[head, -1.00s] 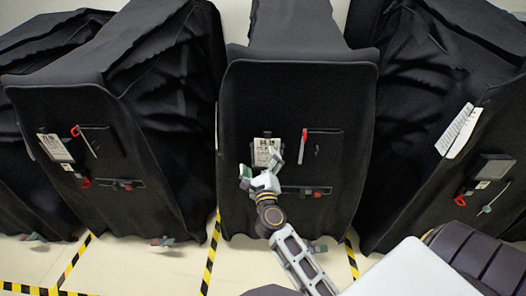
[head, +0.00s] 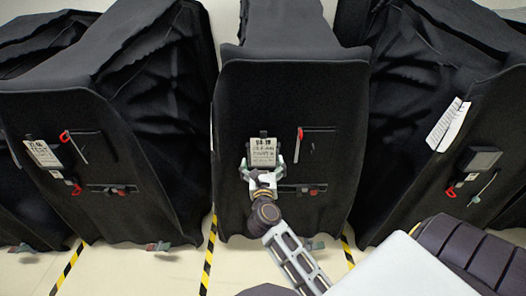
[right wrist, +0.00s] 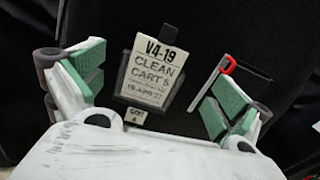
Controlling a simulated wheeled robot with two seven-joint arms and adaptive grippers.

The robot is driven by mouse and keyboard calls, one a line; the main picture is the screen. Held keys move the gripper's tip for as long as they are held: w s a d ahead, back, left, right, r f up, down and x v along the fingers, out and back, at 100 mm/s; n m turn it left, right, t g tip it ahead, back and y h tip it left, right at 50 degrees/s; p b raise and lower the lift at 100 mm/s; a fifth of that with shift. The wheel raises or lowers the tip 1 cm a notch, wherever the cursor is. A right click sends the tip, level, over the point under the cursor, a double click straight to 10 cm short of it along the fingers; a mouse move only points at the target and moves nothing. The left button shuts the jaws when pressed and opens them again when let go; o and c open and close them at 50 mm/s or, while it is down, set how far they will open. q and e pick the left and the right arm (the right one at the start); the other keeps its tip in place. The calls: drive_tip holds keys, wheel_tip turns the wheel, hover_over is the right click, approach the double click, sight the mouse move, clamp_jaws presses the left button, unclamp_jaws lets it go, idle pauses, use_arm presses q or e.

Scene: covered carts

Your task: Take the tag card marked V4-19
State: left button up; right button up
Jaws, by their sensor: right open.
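The tag card marked V4-19 (head: 263,152) hangs upright in a dark holder on the front of the middle covered cart. In the right wrist view the card (right wrist: 156,72) reads "V4-19 CLEAN CART 5", with a date line below. My right gripper (head: 262,174) is open just below the card. In the right wrist view its green-padded fingers (right wrist: 152,90) stand wide apart, one on each side of the card, and do not touch it. My left gripper is not in view.
The middle cart (head: 230,120) also carries a red-ended strap (head: 300,134) right of the card and a latch bar (head: 310,190) below. Covered carts stand left and right, with another card (head: 42,153) on the left and a white sheet (head: 447,125) on the right.

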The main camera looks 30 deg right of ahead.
drive_tip(key=shift+s+d+m, duration=0.1)
drive_tip(key=shift+m, duration=0.5)
drive_tip(key=p, duration=0.1)
approach(263, 141)
drive_tip(key=shift+x, duration=2)
drive_tip(key=shift+w+d+r, duration=0.1)
drive_tip(key=shift+w+d, duration=0.1)
drive_tip(key=shift+w, duration=0.2)
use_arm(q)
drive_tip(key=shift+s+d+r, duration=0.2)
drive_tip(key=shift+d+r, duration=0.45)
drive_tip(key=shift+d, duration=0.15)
use_arm(e)
drive_tip(key=shift+w, duration=0.1)
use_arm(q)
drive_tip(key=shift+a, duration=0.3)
use_arm(e)
drive_tip(key=shift+d, duration=0.1)
